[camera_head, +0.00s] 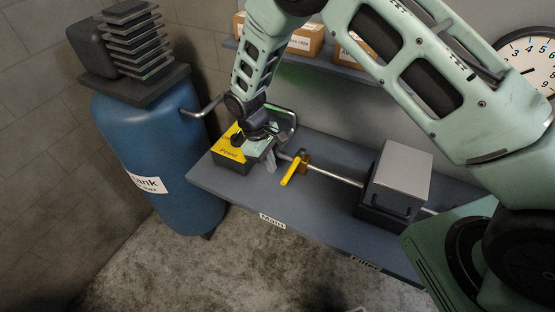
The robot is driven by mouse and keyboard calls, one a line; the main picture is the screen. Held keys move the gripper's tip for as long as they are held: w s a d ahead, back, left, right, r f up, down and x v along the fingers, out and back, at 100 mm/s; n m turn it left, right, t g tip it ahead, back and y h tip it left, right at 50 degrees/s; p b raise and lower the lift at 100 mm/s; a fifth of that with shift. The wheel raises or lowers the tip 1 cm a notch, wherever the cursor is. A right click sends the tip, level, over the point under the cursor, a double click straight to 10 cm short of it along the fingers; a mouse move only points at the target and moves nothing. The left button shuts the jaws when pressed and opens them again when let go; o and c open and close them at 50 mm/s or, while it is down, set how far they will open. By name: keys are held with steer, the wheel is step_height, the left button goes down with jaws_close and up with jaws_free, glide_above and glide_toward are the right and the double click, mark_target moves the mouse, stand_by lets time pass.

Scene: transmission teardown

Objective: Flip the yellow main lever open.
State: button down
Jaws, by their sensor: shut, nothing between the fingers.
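The yellow main lever (290,172) sits on a brass valve body (303,157) on the pipe along the grey bench. Its handle slants from the valve down and left toward the bench's front edge, across the line of the pipe. My gripper (270,165) points down just left of the lever, beside the black box with the yellow Power top (229,151). Its fingers look closed together and empty. A small gap seems to show between the fingers and the lever. My wrist hides part of the Power box and the pipe behind it.
The grey bench (325,220) carries a "Main" label (272,221) on its front edge. A grey box unit (402,172) stands on the pipe's right. A blue tank (150,150) stands at left. A shelf with cardboard boxes (305,38) hangs behind. Bench space before the lever is clear.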

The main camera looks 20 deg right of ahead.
steer(key=shift+s+d+f+p, duration=0.15)
steer(key=shift+s+d+p, duration=0.3)
steer(key=shift+s+d, duration=0.4)
steer(key=shift+s+d, duration=0.1)
